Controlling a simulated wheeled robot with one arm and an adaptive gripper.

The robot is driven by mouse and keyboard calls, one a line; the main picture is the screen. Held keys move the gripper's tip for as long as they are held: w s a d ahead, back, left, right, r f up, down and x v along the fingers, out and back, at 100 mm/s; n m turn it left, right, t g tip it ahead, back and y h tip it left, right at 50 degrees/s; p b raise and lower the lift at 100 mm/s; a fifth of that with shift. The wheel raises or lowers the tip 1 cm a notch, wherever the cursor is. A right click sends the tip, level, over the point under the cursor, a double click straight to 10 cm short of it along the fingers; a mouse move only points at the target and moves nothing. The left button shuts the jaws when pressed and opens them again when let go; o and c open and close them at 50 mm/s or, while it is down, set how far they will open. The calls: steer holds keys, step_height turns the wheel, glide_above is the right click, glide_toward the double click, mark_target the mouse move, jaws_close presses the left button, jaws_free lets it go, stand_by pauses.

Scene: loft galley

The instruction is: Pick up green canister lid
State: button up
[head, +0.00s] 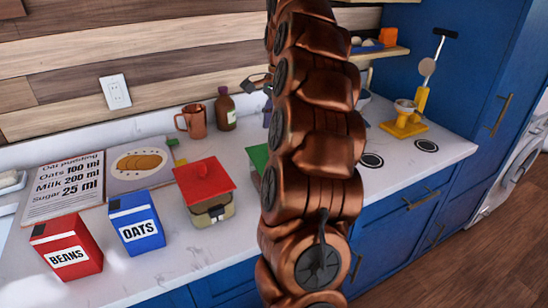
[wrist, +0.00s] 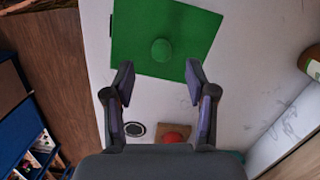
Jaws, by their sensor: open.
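The green canister lid (wrist: 192,30) is a flat green square with a round knob (wrist: 161,50) in the wrist view. My gripper (wrist: 160,75) is open and empty. Its two fingers reach toward the lid's near edge, one on each side of the knob's line, with the knob just beyond the tips. I cannot tell the height gap between the tips and the lid. In the head view only a sliver of the green lid (head: 257,155) shows, left of my arm. My arm hides the rest of it and most of the gripper.
A canister with a red lid (head: 203,178) stands left of the green lid. Boxes of oats (head: 137,222) and beans (head: 66,247), a copper mug (head: 192,122) and a brown bottle (head: 225,110) stand on the white counter. A yellow stand (head: 404,124) is at right.

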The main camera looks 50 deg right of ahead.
steer(key=shift+w+a+f+p, duration=0.15)
steer(key=shift+f+p, duration=0.4)
steer(key=shift+f, duration=1.3)
steer(key=shift+a+f+p, duration=0.1)
steer(key=shift+f+p, duration=0.45)
steer(key=shift+f, duration=1.25)
steer(key=shift+c, duration=0.2)
jaws_close()
